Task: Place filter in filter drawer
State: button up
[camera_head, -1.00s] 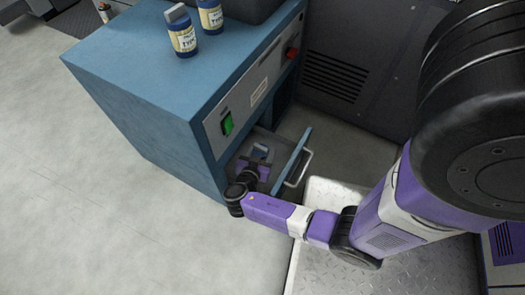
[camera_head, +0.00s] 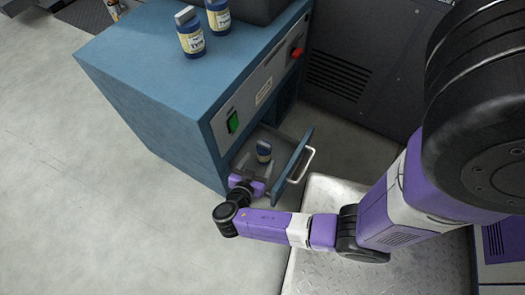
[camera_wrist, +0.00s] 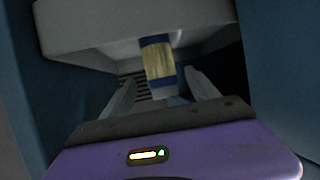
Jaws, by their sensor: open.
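The filter, a small blue bottle with a pale label and grey cap, stands upright in the open drawer in the head view (camera_head: 264,151). The filter drawer (camera_head: 291,169) is pulled out of the blue cabinet and has a metal handle. My gripper (camera_head: 255,172) is at the drawer's near left side, beside the filter. In the wrist view the filter (camera_wrist: 157,62) stands ahead of the open fingers of my gripper (camera_wrist: 160,95), apart from them. Part of the drawer floor is hidden by the gripper.
Two similar bottles (camera_head: 190,36) (camera_head: 218,16) stand on top of the blue cabinet (camera_head: 140,60). A green switch (camera_head: 233,122) and a red knob (camera_head: 297,52) are on its front. A dark vented unit (camera_head: 350,60) stands behind. Open floor (camera_head: 90,200) lies to the left.

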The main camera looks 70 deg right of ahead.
jog(key=shift+v, duration=1.4)
